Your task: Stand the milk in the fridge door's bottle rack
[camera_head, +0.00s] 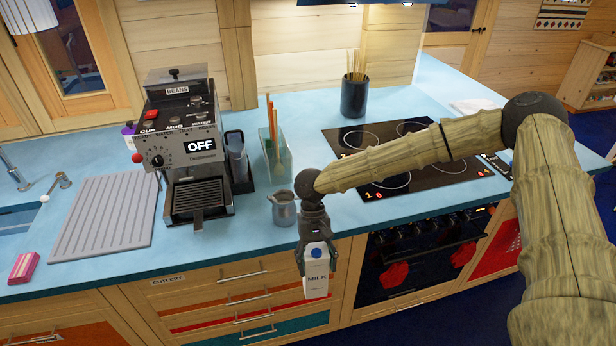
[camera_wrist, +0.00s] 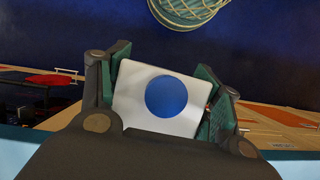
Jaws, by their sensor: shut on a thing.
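The milk (camera_head: 316,279) is a white carton with a blue dot on its upper part and the word MILK on its front. My gripper (camera_head: 315,246) is shut on the carton near its top. It holds the carton roughly upright in front of the counter's front edge, before the drawers. In the wrist view the carton's white top with a blue disc (camera_wrist: 172,96) sits between both fingers of my gripper (camera_wrist: 163,98). The fridge and its door's bottle rack are not in view.
The blue counter (camera_head: 110,262) holds a coffee machine (camera_head: 187,140), a small metal jug (camera_head: 283,210), a ribbed grey board (camera_head: 103,222) and a black hob (camera_head: 400,150). An oven (camera_head: 410,262) is at right. A round basket (camera_wrist: 187,10) is below in the wrist view.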

